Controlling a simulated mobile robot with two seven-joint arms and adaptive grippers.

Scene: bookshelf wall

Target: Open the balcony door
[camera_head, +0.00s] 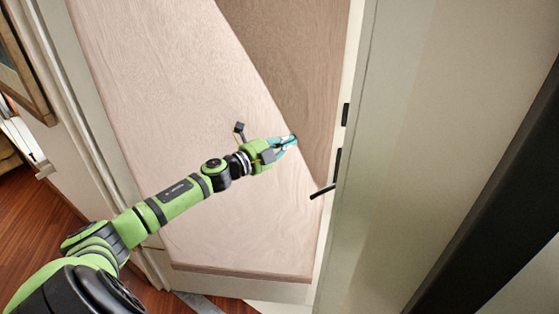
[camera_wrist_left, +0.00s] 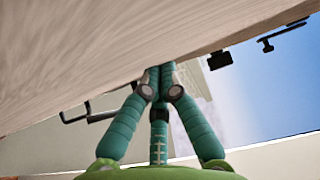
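The door shows in the head view as a large pale wooden panel (camera_head: 170,90), with a darker wood area (camera_head: 290,70) beyond a diagonal line. A black lever handle (camera_head: 322,191) is near the right edge of the wood, below and right of my left gripper. My left gripper (camera_head: 292,139) has teal fingers drawn together, with no object visible between them; it is in front of the wood, apart from the handle. In the left wrist view its fingers (camera_wrist_left: 160,75) converge by the wood's lower edge (camera_wrist_left: 230,42), tips partly hidden. I cannot tell whether they touch it. My right gripper is out of view.
A pale wall or frame panel (camera_head: 430,120) stands right of the wood. A small black plate (camera_head: 345,114) is above the handle. A framed picture (camera_head: 22,70) hangs at the far left. Reddish wooden floor (camera_head: 30,220) shows at lower left.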

